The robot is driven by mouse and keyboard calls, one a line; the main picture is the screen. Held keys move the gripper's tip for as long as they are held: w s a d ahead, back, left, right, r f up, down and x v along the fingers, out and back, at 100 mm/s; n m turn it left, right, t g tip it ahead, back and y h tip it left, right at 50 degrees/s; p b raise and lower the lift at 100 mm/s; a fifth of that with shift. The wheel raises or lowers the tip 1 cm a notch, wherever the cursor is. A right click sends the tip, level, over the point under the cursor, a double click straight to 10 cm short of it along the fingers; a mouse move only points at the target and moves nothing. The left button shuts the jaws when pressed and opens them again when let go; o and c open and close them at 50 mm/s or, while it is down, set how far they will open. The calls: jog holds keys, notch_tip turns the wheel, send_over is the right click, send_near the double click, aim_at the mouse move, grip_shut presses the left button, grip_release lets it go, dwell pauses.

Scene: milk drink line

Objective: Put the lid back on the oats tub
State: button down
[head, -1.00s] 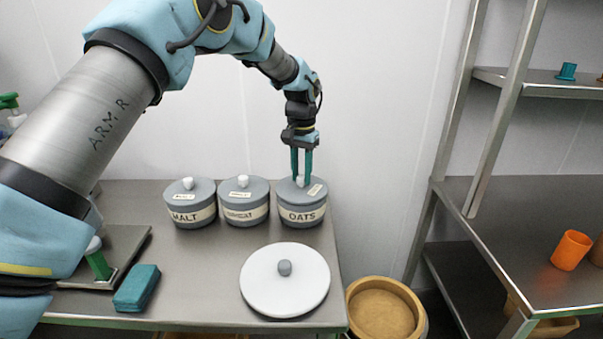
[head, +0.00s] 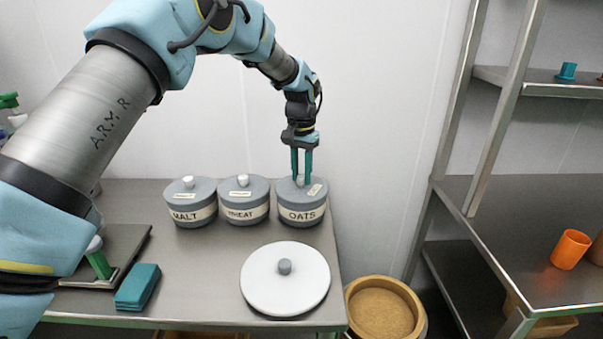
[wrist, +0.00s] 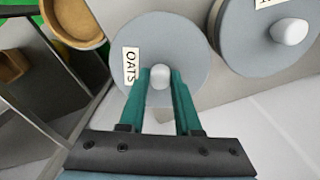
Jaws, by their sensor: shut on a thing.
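The oats tub (head: 302,215) stands at the right end of a row of tubs near the back of the table. Its grey lid (head: 289,190) sits on top of it and looks level. The lid also shows in the wrist view (wrist: 184,38), with an OATS label and a white knob. My gripper (head: 301,181) points down over the tub. Its teal fingers are shut on the white knob (wrist: 160,77). The tub's body is hidden under the lid in the wrist view.
The wheat tub (head: 245,211) and malt tub (head: 190,213) stand lidded to the left. A white round lid (head: 285,297) with a grey knob lies in front. A tan bin (head: 382,312) stands beyond the table's right edge.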

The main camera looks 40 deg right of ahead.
jog(key=c, duration=0.5)
grip_release()
jog(key=o, duration=0.5)
jog(key=shift+c, duration=0.2)
jog(key=shift+r+p, duration=2.35)
jog(key=shift+r, duration=1.2)
jog(key=shift+c, duration=0.3)
